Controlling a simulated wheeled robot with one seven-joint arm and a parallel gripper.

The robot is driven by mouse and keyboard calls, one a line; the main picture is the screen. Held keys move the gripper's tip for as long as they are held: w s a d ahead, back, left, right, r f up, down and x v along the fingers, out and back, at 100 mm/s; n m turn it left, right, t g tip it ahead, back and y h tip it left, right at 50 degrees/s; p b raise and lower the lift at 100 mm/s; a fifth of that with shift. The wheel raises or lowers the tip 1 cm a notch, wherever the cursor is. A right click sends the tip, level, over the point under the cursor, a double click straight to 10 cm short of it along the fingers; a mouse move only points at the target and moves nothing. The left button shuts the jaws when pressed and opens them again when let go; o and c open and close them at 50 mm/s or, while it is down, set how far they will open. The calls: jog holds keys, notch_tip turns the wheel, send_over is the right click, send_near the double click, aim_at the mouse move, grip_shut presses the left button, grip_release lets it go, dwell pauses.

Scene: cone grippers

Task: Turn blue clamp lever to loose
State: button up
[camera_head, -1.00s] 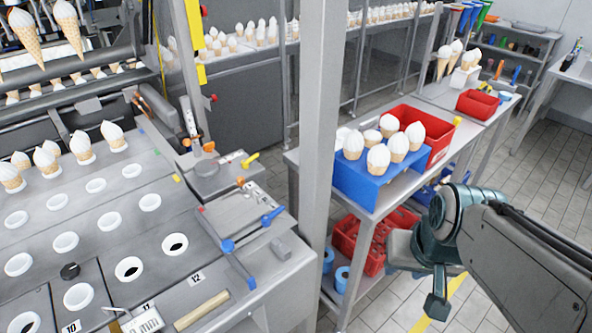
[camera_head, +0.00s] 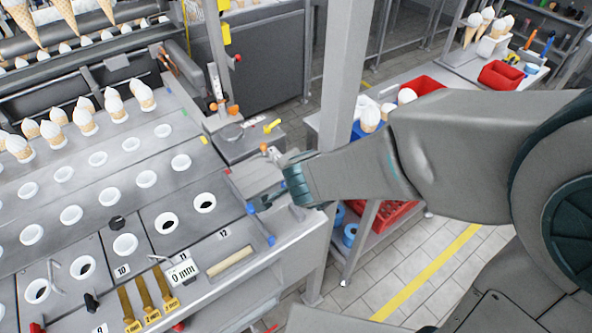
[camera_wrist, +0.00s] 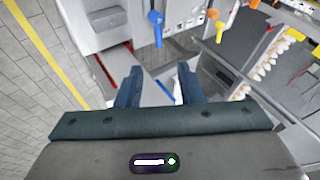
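A blue lever (camera_head: 262,226) with blue ends lies along the right edge of the machine bench in the head view. My gripper (camera_head: 268,200) is just above and beside its upper end. In the wrist view a blue lever with a rounded end (camera_wrist: 155,18) stands beyond the fingertips, near the top edge. A thin blue strip (camera_wrist: 169,92) shows lower, between the fingers. I cannot tell which of these matches the lever in the head view. My gripper (camera_wrist: 159,85) is open, with nothing held between its fingers. My arm hides part of the bench corner.
A grey post (camera_head: 340,80) stands close behind my arm. A yellow handle (camera_head: 272,126) and an orange knob (camera_head: 264,148) sit at the bench's far corner. The floor at right is clear.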

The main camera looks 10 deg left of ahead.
jog(key=b+x, duration=0.7)
jog(key=x, duration=0.5)
jog(key=shift+f, duration=0.45)
jog(key=shift+w+a+f+b, duration=0.1)
jog(key=shift+w+f+b, duration=0.3)
jog(key=shift+w+b, duration=0.1)
jog(key=shift+c, duration=0.3)
grip_shut()
